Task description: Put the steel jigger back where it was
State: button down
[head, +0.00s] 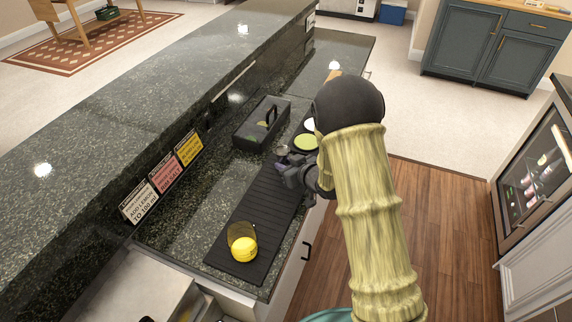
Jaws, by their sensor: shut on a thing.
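My gripper (284,172) is over the far part of the long black bar mat (262,213), shut. What it holds is mostly hidden by the fingers and my arm; I take it to be the steel jigger. A small pale, shiny round shape (282,149) shows just beyond the fingers, too small to identify. I cannot tell whether the held thing touches the mat. A clear glass with something yellow in it (243,245) stands on the near end of the mat.
A black caddy with a handle (262,121) stands beyond the mat. Green-topped (305,142) and white-topped (309,124) round things sit right of it. Yellow (188,146), pink (166,175) and white (140,202) cards lean on the raised ledge at left. Mid-mat is clear.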

jog(key=c, duration=1.7)
grip_release()
jog(key=shift+f, duration=0.1)
jog(key=o, duration=0.5)
jog(key=shift+c, duration=0.2)
jog(key=shift+r, duration=0.25)
jog(key=shift+s+d, duration=0.3)
jog(key=b+v, duration=0.1)
jog(key=v, duration=1)
jog(key=shift+r, duration=0.15)
jog(key=shift+d, duration=0.1)
